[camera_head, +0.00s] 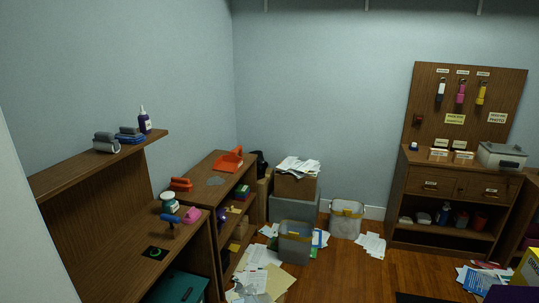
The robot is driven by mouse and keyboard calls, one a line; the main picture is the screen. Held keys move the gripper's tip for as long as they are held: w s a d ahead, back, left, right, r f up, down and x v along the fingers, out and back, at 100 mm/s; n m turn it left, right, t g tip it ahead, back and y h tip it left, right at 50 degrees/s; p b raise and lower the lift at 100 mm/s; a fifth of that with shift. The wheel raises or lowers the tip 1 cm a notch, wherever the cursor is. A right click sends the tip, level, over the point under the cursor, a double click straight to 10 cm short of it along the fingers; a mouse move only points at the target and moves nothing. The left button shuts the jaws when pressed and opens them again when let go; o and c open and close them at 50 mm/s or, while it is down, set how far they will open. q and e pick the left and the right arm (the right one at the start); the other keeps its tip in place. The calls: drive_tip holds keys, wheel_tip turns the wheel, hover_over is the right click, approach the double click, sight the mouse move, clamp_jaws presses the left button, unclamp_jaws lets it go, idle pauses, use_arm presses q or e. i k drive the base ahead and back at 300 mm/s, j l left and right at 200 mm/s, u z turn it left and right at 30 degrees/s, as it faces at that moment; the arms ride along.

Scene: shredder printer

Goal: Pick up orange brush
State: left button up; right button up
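A small orange-red object (180,184), which looks like a brush, lies on the brown shelf unit (208,189) at left of centre. A larger orange piece shaped like a dustpan (228,160) stands farther back on the same top, near the wall. At this size I cannot tell for certain which of the two is the brush. Neither of my grippers shows in the head view.
A desk (180,247) with a jar (168,201) and a pink item (192,215) stands in front. Bins (295,246), (346,219) and scattered papers (262,258) cover the floor beside the shelves.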

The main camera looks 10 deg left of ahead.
sight(177, 184)
drive_tip(key=i+l+u, duration=0.1)
drive_tip(key=i+u, duration=0.3)
drive_tip(key=i, duration=0.15)
drive_tip(key=i+l+u, duration=0.4)
drive_tip(key=i, duration=0.15)
drive_tip(key=i+l+u, duration=0.4)
drive_tip(key=i+j, duration=0.05)
drive_tip(key=i, duration=0.05)
